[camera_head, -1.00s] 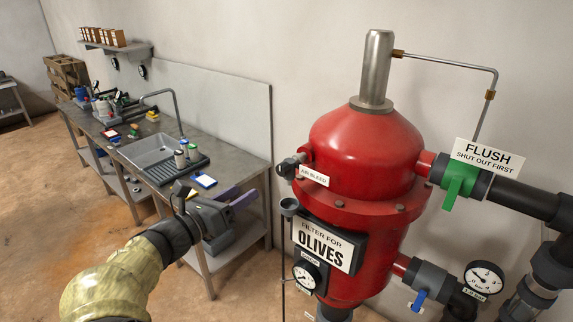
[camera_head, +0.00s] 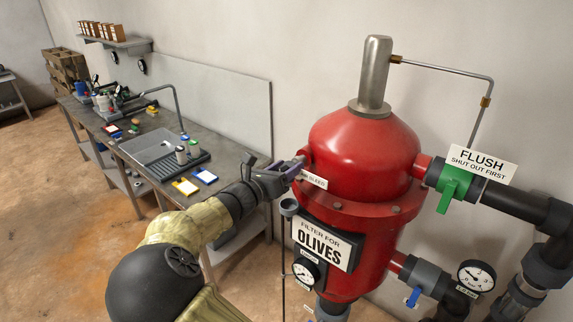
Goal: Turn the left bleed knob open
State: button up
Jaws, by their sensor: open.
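The red filter tank (camera_head: 362,160) stands at the right of centre in the head view, with an "OLIVES" label (camera_head: 322,245) on its front. A small bleed fitting (camera_head: 300,159) sticks out of its left side above the "AIR BLEED" tag (camera_head: 314,180). The bleed knob itself is mostly hidden behind my gripper. My gripper (camera_head: 290,171) is open, its purple fingers at the left side of the tank by this fitting. I cannot tell whether the fingers touch the knob.
A green-handled flush valve (camera_head: 453,188), a blue-handled valve (camera_head: 413,297) and pressure gauges (camera_head: 477,276) sit around the tank. A workbench (camera_head: 207,143) with a sink stands behind my arm. The floor at left is clear.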

jog(key=shift+w+d, duration=0.1)
jog(key=shift+w, duration=0.05)
jog(key=shift+c, duration=0.4)
jog(key=c, duration=0.9)
